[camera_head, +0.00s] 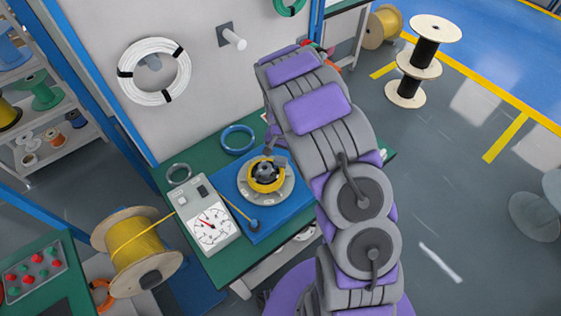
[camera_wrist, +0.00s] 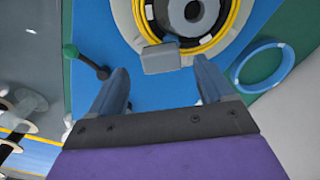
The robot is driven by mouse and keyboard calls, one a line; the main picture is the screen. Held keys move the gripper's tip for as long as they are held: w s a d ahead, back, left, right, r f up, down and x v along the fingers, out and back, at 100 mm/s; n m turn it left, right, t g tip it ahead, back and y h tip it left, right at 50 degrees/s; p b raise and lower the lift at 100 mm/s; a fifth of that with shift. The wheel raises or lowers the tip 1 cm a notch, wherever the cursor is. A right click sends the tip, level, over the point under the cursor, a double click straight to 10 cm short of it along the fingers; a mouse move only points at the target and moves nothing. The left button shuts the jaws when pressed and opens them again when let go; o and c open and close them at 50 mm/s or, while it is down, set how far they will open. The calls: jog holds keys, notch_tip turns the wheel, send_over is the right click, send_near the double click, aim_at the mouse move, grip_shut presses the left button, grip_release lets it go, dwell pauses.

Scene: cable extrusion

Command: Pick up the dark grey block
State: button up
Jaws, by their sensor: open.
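The dark grey block (camera_wrist: 162,58) is small and lies at the near rim of the yellow cable coil (camera_wrist: 236,22) in the wrist view. In the head view the block (camera_head: 281,160) shows at the upper right of the coil (camera_head: 262,184). My gripper (camera_wrist: 160,82) is open and empty. Its two fingers stand apart, one to each side of the block's near edge, with a gap to the block. The block is not held. In the head view my arm hides most of the gripper.
The coil sits on a round grey holder on a blue plate (camera_head: 230,183) on a green table. A blue ring (camera_wrist: 262,67) lies to the right in the wrist view. A ball-ended lever (camera_wrist: 88,63) stands close to the left finger. A gauge box (camera_head: 208,219) stands left of the plate.

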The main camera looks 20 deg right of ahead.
aim_at(280, 158)
notch_tip(280, 158, down, 4)
jog(key=shift+a+r, duration=0.1)
jog(key=shift+a, duration=0.05)
jog(key=shift+c, duration=0.2)
jog(key=c, duration=1.1)
jog(key=shift+r, duration=0.55)
jog(key=r, duration=0.2)
jog(key=shift+s+r, duration=0.3)
jog(key=shift+s, duration=0.1)
jog(key=s+r+p, duration=0.1)
jog(key=s, duration=1.4)
jog(key=shift+a+r, duration=0.15)
jog(key=shift+a, duration=0.05)
